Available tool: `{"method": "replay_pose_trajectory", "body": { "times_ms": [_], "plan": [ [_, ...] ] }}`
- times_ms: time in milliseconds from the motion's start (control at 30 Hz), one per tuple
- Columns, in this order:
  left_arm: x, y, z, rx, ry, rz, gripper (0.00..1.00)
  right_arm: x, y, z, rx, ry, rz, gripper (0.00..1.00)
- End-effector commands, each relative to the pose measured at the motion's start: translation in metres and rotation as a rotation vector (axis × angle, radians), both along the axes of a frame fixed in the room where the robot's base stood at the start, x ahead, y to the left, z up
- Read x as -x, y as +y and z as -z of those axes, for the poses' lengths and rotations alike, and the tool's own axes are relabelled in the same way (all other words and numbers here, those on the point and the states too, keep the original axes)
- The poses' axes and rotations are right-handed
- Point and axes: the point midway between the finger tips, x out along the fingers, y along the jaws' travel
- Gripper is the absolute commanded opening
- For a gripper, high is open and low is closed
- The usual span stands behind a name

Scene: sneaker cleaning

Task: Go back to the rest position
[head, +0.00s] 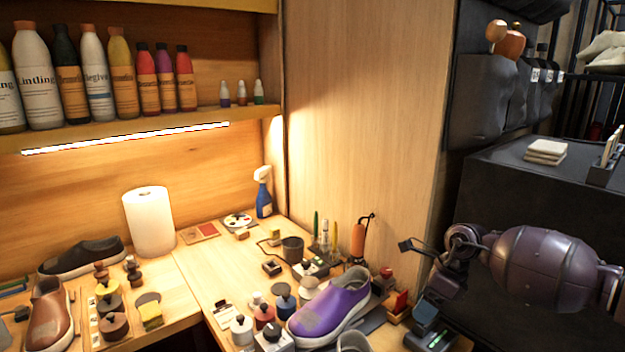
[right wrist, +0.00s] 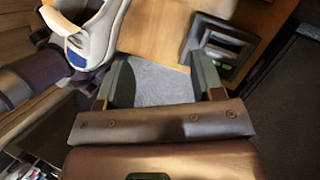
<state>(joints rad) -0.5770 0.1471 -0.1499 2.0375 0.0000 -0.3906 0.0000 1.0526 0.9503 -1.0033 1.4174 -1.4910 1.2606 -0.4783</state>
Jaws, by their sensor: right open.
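My right gripper (head: 430,325) is low at the right in the head view, beyond the right end of the workbench clutter. In the right wrist view my right gripper (right wrist: 163,80) has its two fingers wide apart, with only a grey surface showing between them. A purple sneaker (head: 330,306) with a grey toe patch and pale sole lies on the bench, left of my right gripper and apart from it. A pale shoe (right wrist: 95,32) shows at the upper left of the right wrist view.
A brown shoe (head: 50,315) and a dark shoe (head: 82,257) lie at the left. A paper towel roll (head: 149,222), a blue spray bottle (head: 263,195), brushes and small bottles crowd the wooden bench (head: 205,262). A black cabinet (head: 495,190) stands behind my right arm.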

Motion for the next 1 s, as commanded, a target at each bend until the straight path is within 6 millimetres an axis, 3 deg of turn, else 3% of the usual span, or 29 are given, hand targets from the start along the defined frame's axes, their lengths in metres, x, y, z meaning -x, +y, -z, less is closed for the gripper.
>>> {"method": "replay_pose_trajectory", "body": {
  "times_ms": [33, 200, 467, 767, 1000],
  "plan": [
    [0.0, 0.0, 0.0, 0.001, 0.001, -0.001, 1.0, 0.011, 0.005, 0.013, -0.067, 0.025, 0.034, 0.61],
    [0.001, 0.0, 0.001, 0.001, 0.003, -0.001, 1.0, 0.042, 0.024, 0.04, -0.324, 0.097, 0.195, 0.61],
    [0.001, 0.0, 0.001, 0.002, 0.004, -0.002, 1.0, 0.08, 0.03, 0.061, -0.674, 0.221, 0.522, 0.61],
    [0.001, 0.0, 0.001, 0.002, 0.004, -0.002, 1.0, 0.115, -0.001, 0.077, -0.995, 0.367, 0.991, 0.61],
    [0.001, 0.0, 0.001, 0.002, 0.003, -0.002, 1.0, 0.147, -0.052, 0.096, -1.177, 0.474, 1.416, 0.61]
  ]
}}
